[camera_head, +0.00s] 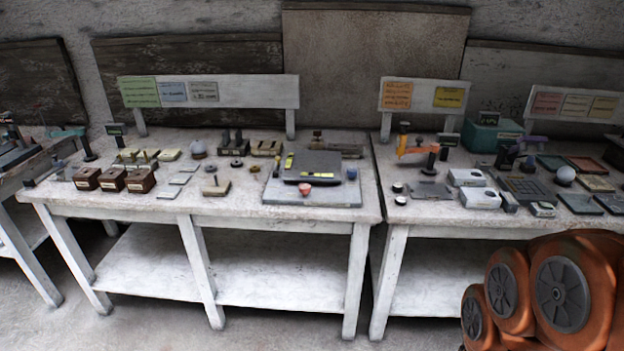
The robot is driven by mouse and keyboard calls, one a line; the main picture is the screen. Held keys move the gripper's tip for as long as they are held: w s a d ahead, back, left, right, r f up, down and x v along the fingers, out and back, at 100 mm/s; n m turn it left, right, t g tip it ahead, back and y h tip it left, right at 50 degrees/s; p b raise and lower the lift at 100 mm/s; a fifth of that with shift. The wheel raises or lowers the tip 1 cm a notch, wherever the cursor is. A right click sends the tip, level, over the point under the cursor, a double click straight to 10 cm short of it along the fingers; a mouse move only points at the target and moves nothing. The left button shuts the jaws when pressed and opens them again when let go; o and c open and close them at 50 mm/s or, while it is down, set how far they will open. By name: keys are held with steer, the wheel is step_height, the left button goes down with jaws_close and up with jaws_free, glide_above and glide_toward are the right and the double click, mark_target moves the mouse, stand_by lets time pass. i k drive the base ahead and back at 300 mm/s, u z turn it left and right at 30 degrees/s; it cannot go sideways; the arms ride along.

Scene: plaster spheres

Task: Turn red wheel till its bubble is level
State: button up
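A small red wheel (305,188) sits at the front edge of a dark plate (313,166) on the middle table. The plate rests above a grey base board (335,195). Small yellow pieces that look like bubble vials (288,163) show at the plate's left side and by its front edge. The bubbles are too small to read. A dark round knob (351,173) is at the plate's right side. My gripper is not in view; only orange links of my arm show at the bottom right, well apart from the wheel.
The middle table (240,208) also carries dark red-brown blocks (113,178), grey tiles and a pale sphere (198,149). A right table (420,212) holds white boxes (480,197), an orange tool (414,147) and trays. Floor in front of the middle table is clear.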

mark_target(304, 188)
steer(key=k, duration=0.65)
steer(key=u, duration=0.6)
steer(key=i, duration=0.55)
steer(key=u, duration=0.85)
steer(key=i, duration=0.75)
steer(key=z, duration=0.75)
steer(key=i, duration=0.7)
steer(key=z, duration=0.7)
